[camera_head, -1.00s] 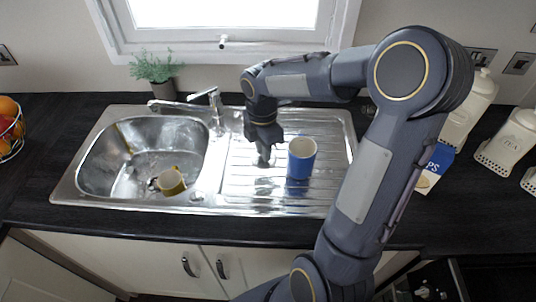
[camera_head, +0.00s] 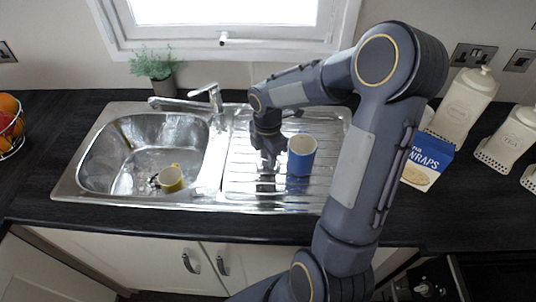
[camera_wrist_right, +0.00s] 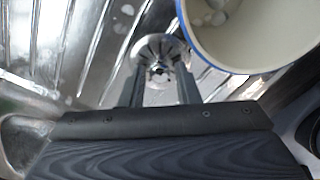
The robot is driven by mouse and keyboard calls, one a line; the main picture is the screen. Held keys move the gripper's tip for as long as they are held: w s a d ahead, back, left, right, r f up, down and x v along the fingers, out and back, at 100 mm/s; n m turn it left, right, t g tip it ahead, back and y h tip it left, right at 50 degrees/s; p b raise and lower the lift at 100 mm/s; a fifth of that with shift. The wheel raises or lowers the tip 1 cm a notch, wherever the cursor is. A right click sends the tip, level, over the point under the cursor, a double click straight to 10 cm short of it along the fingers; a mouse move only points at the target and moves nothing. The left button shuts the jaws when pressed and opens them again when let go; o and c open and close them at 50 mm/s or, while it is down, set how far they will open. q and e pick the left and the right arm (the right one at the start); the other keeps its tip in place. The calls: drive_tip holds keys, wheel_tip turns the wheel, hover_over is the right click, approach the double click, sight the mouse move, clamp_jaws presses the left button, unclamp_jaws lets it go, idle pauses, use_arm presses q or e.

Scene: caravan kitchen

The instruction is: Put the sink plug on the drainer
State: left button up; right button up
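The sink plug (camera_wrist_right: 161,47), a round silver disc with a dark centre, shows in the right wrist view just beyond my right fingertips, over the ribbed drainer (camera_wrist_right: 85,45). Whether it lies flat on the metal is hard to tell. My right gripper (camera_head: 267,165) points down at the drainer (camera_head: 240,185), left of the blue cup. In the wrist view its two fingers (camera_wrist_right: 160,78) stand apart, with a gap between them at the plug's centre. In the head view the plug is too small to make out. My left gripper is out of view.
A blue cup (camera_head: 301,157) stands on the drainer close to the right of my gripper; its rim (camera_wrist_right: 240,66) fills the wrist view's upper right. A wraps box (camera_head: 428,163) and white canisters (camera_head: 465,105) stand at the right.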

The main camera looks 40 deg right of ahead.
drive_tip(key=shift+o, duration=1)
wheel_tip(320, 180, up, 11)
drive_tip(key=s+a+m+t+y, duration=0.2)
drive_tip(key=s+a+m, duration=0.4)
drive_tip(key=s+m, duration=0.2)
drive_tip(key=s+a+m+t+y, duration=0.1)
drive_tip(key=s+a+m+t, duration=0.2)
drive_tip(key=s+a+m, duration=0.3)
drive_tip(key=s+m, duration=0.3)
drive_tip(key=m, duration=0.2)
drive_tip(key=shift+a+r+t+y, duration=0.3)
drive_tip(key=shift+a+r+y, duration=0.05)
drive_tip(key=shift+r+y, duration=0.05)
